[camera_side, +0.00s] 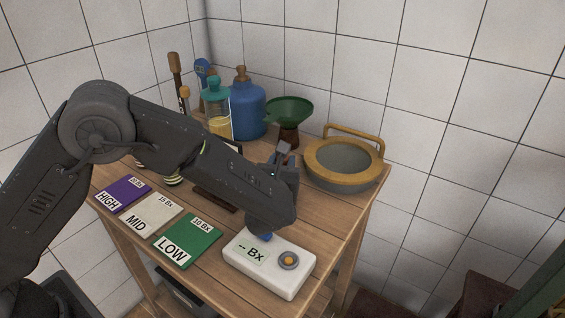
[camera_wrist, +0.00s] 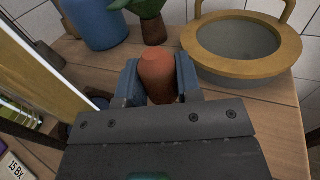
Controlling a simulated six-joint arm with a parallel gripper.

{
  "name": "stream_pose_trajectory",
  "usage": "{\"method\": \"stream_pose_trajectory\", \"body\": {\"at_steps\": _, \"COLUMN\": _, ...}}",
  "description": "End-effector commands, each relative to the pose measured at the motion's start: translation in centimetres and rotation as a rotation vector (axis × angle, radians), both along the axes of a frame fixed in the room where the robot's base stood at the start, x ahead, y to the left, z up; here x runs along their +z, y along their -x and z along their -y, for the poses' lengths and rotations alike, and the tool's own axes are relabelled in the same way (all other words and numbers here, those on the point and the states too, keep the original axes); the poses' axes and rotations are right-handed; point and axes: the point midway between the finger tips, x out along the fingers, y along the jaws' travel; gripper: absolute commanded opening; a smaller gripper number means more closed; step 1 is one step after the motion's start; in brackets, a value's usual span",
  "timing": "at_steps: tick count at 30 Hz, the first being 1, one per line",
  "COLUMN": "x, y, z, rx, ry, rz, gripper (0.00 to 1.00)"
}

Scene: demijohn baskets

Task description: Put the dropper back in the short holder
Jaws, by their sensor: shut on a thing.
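My gripper (camera_wrist: 160,82) is shut on the dropper, whose reddish-brown bulb (camera_wrist: 158,70) shows between the two blue-grey fingers in the wrist view. The dropper's lower part is hidden by the gripper. In the side view my gripper (camera_side: 284,160) is above the table between the green funnel and the white meter, and the dropper cannot be made out there. I cannot identify the short holder for certain; a low dark wooden piece (camera_side: 216,198) is partly hidden behind my arm in the side view.
A yellow-rimmed basin (camera_side: 345,160) stands right of my gripper. Behind are a green funnel (camera_side: 289,110), a blue jug (camera_side: 247,108) and a green-capped jar (camera_side: 216,112). In front are a white meter (camera_side: 280,275) and purple (camera_side: 120,193), white (camera_side: 150,214) and green (camera_side: 187,240) cards.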

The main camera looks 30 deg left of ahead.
Motion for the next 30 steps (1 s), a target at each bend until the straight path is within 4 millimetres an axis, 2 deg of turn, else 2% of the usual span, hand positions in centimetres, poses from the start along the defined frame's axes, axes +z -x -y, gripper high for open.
{"method": "stream_pose_trajectory", "body": {"at_steps": 1, "x": 0.0, "y": 0.0, "z": 0.0, "rx": 0.000, "ry": 0.000, "rz": 0.000, "gripper": 0.35}}
{"method": "stream_pose_trajectory", "body": {"at_steps": 8, "x": 0.0, "y": 0.0, "z": 0.0, "rx": 0.000, "ry": 0.000, "rz": 0.000, "gripper": 0.57}}
{"method": "stream_pose_trajectory", "body": {"at_steps": 18, "x": 0.3, "y": 0.2, "z": 0.1, "rx": -0.002, "ry": -0.001, "rz": 0.000, "gripper": 0.58}}
{"method": "stream_pose_trajectory", "body": {"at_steps": 23, "x": 0.3, "y": 2.4, "z": 1.1, "rx": -0.004, "ry": -0.001, "rz": -0.001, "gripper": 0.58}}
{"method": "stream_pose_trajectory", "body": {"at_steps": 30, "x": 0.3, "y": 7.2, "z": 3.1, "rx": -0.005, "ry": -0.001, "rz": -0.001, "gripper": 0.58}}
